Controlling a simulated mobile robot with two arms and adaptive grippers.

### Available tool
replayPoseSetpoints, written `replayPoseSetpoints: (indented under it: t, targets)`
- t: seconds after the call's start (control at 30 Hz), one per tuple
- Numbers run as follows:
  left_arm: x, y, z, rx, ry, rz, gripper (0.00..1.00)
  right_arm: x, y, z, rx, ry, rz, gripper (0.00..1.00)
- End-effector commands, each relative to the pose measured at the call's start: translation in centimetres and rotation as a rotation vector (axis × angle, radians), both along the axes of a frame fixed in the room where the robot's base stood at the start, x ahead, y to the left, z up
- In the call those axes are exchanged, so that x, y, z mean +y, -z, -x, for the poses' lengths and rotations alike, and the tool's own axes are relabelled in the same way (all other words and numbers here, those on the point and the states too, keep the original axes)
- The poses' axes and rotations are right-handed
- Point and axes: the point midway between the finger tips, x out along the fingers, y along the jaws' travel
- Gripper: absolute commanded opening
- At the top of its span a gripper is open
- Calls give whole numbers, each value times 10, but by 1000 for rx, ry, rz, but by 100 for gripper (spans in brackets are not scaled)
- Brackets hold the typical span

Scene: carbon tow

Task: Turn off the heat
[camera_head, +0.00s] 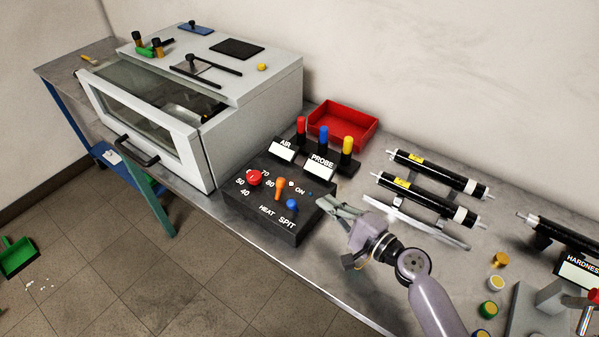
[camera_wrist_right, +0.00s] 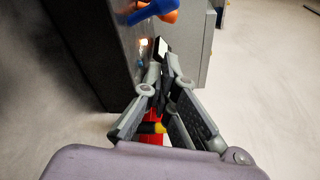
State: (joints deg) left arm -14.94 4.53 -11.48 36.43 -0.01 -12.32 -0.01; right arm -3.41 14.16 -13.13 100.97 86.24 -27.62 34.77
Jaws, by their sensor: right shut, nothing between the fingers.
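The black control box (camera_head: 262,222) stands on the bench in front of the white oven. It carries a red knob (camera_head: 254,177) beside 40 to 80 markings, an orange switch (camera_head: 280,188) above the word HEAT, and a blue knob (camera_head: 292,205) by SPIT. A small pale lamp (camera_head: 291,184) sits near the word ON; a glowing lamp (camera_wrist_right: 143,43) shows in the right wrist view. My right gripper (camera_head: 322,203) is shut and empty, at the box's right edge, apart from the orange switch. The switch (camera_wrist_right: 158,10) is partly cut off in the wrist view. My left gripper is not in view.
The white oven (camera_head: 207,130) with a glass front is behind left. AIR and PROBE plugs (camera_head: 324,139) stand behind the box, before a red tray (camera_head: 343,125). Black cylinders (camera_head: 436,172) lie on racks to the right. The bench's front edge is close below the box.

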Motion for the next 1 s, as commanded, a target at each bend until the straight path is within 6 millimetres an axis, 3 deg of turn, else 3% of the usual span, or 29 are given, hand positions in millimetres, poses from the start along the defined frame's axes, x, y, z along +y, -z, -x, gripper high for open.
replayPoseSetpoints:
  t: [0.2, 0.3, 0.43, 0.7, 1.0]
  targets:
    - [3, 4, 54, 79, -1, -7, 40, 0, 0, 0, 0, -1, 1, 0]
    - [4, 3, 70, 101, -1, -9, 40, 2, 0, -2, -1, -1, 0, 0]
    - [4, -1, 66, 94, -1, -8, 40, 12, -1, -13, -2, -2, 0, 0]
    - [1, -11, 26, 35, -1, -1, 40, 45, 3, -50, -2, -1, 0, 0]
    - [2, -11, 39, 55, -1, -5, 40, 66, 7, -72, 0, -2, 1, 0]
